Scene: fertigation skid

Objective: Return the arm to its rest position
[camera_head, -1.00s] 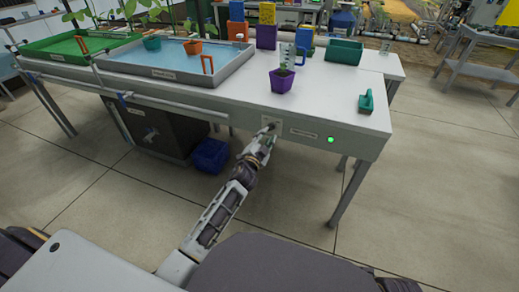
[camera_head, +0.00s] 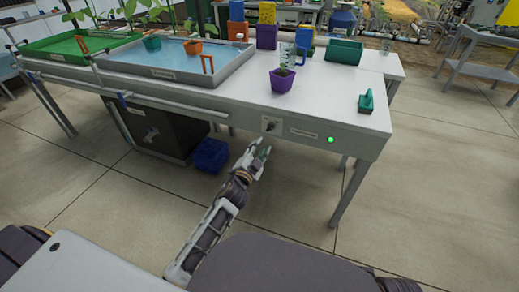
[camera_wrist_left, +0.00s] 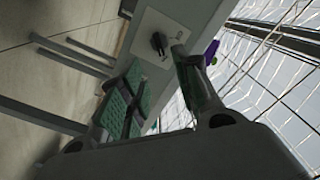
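My left gripper (camera_head: 261,153) is in front of and a little below the front panel of the white bench (camera_head: 340,100). Its two fingers stand apart with nothing between them; the wrist view also shows the open fingers (camera_wrist_left: 162,85), with green pads. A dark switch (camera_head: 270,126) sits on a light plate on the bench's front panel, just beyond the fingertips and apart from them. It also shows in the wrist view (camera_wrist_left: 159,43). A green lamp (camera_head: 331,139) is lit to the right on the panel. My right gripper is not in view.
A purple pot (camera_head: 282,82), a green scoop-like item (camera_head: 366,102) and a blue-lined tray (camera_head: 205,82) are on the bench. A blue bin (camera_head: 210,156) and a dark cabinet (camera_head: 150,130) are below it. Floor to the right (camera_head: 440,190) is clear.

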